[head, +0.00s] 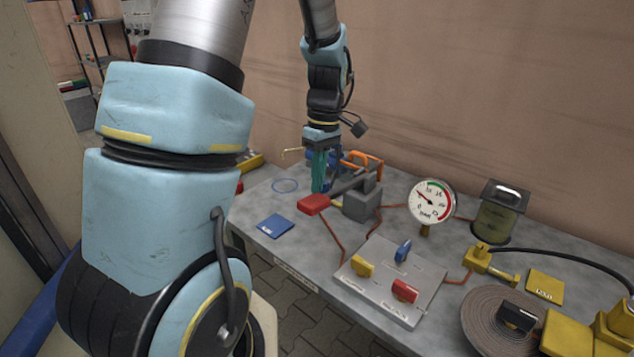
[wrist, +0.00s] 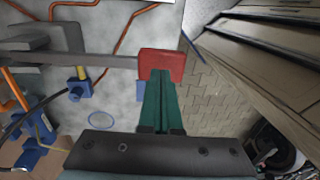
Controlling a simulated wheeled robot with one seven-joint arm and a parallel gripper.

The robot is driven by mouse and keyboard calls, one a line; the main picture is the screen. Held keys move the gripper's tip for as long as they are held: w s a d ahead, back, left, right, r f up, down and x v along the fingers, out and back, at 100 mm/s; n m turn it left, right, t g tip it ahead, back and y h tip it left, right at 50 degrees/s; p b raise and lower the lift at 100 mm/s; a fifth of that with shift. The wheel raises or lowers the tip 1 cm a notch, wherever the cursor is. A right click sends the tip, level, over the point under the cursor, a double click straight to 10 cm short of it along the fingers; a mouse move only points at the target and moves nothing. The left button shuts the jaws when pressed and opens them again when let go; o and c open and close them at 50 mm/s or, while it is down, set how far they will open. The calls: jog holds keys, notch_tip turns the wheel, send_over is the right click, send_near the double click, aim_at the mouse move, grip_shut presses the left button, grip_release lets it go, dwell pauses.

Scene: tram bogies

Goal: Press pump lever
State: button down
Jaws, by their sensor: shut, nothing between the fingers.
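The pump lever is a grey bar (head: 347,184) ending in a red grip (head: 314,204), on a grey pump block (head: 362,205). The grip stands out toward the table's front edge. My gripper (head: 318,190) points down with its green fingers closed together, close behind the grip. In the wrist view the fingertips (wrist: 160,74) overlap the lower edge of the red grip (wrist: 160,60), and the lever bar (wrist: 110,61) runs left from it. The fingers hold nothing. I cannot tell whether they touch the grip.
A round gauge (head: 431,202) and a glass reservoir (head: 498,215) stand right of the pump. A panel (head: 385,285) with yellow, blue and red knobs lies in front. A blue card (head: 275,226) lies near the table edge. An orange-handled thing (head: 365,160) stands behind the lever.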

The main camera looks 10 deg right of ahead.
jog(key=shift+a+f, duration=0.1)
jog(key=shift+f, duration=0.8)
jog(key=shift+s+f, duration=0.1)
jog(key=shift+f, duration=0.05)
